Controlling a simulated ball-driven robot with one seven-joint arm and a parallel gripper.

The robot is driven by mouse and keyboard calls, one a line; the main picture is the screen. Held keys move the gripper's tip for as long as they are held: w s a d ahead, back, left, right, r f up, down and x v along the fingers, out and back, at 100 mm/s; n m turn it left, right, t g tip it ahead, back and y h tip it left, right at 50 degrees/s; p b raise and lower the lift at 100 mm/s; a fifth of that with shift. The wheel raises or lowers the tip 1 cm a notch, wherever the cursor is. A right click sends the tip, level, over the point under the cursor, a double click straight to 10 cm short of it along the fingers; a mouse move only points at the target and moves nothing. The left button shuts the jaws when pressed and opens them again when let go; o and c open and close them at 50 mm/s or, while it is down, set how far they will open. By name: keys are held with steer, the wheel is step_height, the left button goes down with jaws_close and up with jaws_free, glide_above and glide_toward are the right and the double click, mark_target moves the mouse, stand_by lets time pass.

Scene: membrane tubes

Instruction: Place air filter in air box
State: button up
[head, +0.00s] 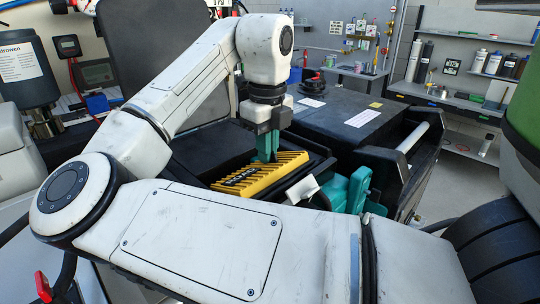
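The air filter (262,177) is a yellow, ribbed, flat panel with dark lettering on its near left side. It lies slanted at the black air box (203,150), in the middle of the head view. I cannot tell whether it sits fully inside the box or rests on its rim. My gripper (267,152) points down with teal fingers at the far edge of the filter. The fingertips meet or overlap the filter in the picture. Whether they grip it is not clear. My own arm hides the near side of the box.
Teal blocks (347,190) stand right of the filter, near a white piece (302,190). A black case (345,115) with labels lies behind. A handle bar (413,137) rises at right. Shelves with bottles (470,62) stand at the back right.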

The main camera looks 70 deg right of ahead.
steer(key=shift+o, duration=1.4)
steer(key=shift+s+a+f, duration=0.1)
steer(key=shift+s+f, duration=0.05)
steer(key=shift+f, duration=0.4)
steer(key=shift+s+f, duration=0.15)
steer(key=shift+f, duration=0.35)
steer(key=shift+r, duration=0.25)
steer(key=r, duration=1.2)
steer(key=shift+w+b, duration=0.2)
steer(key=shift+b, duration=0.15)
